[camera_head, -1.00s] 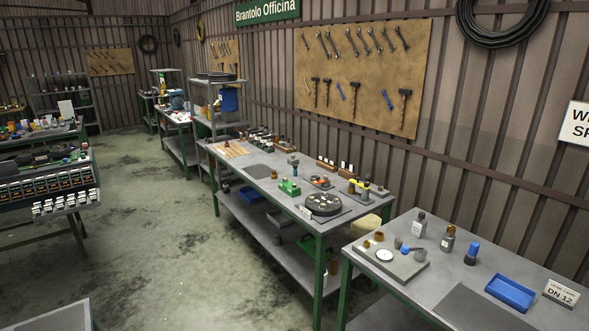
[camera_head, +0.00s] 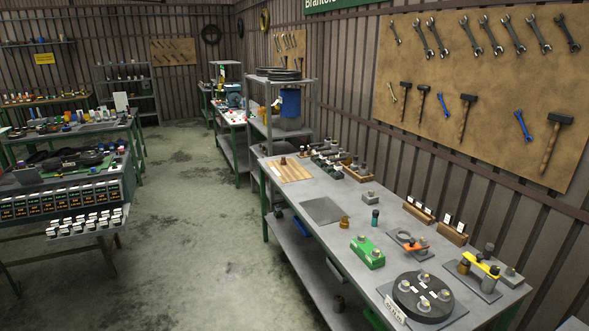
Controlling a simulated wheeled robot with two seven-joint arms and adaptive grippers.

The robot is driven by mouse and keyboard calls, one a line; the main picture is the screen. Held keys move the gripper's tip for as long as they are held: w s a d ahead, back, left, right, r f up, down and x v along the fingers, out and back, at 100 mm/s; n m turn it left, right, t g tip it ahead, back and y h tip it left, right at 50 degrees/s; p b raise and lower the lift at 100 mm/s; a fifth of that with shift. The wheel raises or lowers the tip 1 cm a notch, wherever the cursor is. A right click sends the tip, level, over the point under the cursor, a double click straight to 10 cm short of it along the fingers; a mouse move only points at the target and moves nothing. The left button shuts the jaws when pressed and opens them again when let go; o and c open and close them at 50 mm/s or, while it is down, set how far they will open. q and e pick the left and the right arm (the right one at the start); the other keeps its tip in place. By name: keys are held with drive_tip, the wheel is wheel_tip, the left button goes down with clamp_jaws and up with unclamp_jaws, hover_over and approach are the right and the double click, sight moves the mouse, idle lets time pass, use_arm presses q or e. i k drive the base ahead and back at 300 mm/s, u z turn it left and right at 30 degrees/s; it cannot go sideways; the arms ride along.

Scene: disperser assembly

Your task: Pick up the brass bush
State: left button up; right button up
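A small brass-coloured piece (camera_head: 344,222), which may be the brass bush, stands on the long grey workbench (camera_head: 300,198), just right of a dark grey mat (camera_head: 322,210). A taller brass-coloured part (camera_head: 463,267) stands at the bench's right end beside a yellow piece (camera_head: 479,263). At this size I cannot tell for certain which one is the bush. Neither of my grippers is in view.
The bench also holds a green block (camera_head: 367,252), a black round flange (camera_head: 422,296), wooden racks (camera_head: 452,234) and a striped wooden board (camera_head: 289,169). Open concrete floor (camera_head: 200,230) lies left of the bench. Another bench (camera_head: 70,190) stands at the left.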

sight(344, 223)
drive_tip(key=z, duration=0.2)
drive_tip(key=i, duration=1.8)
drive_tip(key=z, duration=0.25)
